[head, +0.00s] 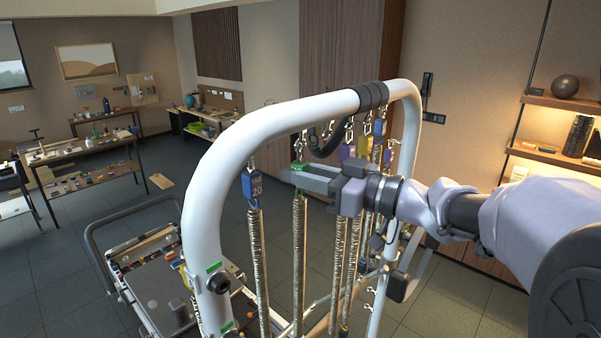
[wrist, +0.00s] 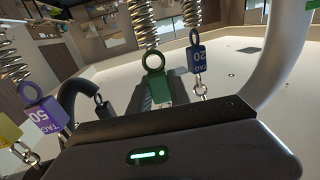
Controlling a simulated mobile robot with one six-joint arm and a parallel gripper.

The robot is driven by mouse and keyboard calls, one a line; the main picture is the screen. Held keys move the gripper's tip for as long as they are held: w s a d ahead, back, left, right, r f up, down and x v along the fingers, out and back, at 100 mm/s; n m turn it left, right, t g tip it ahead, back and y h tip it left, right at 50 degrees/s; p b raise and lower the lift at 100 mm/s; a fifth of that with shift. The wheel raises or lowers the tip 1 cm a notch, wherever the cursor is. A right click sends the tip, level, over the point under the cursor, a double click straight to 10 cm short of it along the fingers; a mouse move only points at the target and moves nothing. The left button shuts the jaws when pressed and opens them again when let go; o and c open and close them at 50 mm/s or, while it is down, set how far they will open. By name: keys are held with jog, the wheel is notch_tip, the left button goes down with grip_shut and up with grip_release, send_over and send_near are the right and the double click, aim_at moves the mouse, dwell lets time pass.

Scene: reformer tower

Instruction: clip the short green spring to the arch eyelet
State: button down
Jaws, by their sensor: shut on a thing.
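My gripper (head: 294,179) is shut on the green tag (head: 298,173) at the top of a coiled metal spring (head: 299,250), under the left half of the white arch (head: 222,150). The spring hangs straight down from the tag. A small metal clip (head: 299,147) shows above the tag, close to the arch's underside. I cannot tell whether it is through an eyelet; the eyelet itself is too small to make out. In the wrist view, which looks upside down, the green tag (wrist: 156,88) and its ring stand between the fingers, with the spring (wrist: 144,25) above.
A blue tag marked 20 (head: 252,187) hangs with its spring just left of my gripper. Purple (wrist: 45,117) and yellow (wrist: 8,130) tags hang on the other side. A black curved handle (head: 330,140) lies behind. A carriage (head: 165,285) stands lower left.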

jog(key=shift+f, duration=0.35)
jog(key=c, duration=0.8)
grip_release()
jog(key=p+v, duration=0.2)
jog(key=v, duration=0.4)
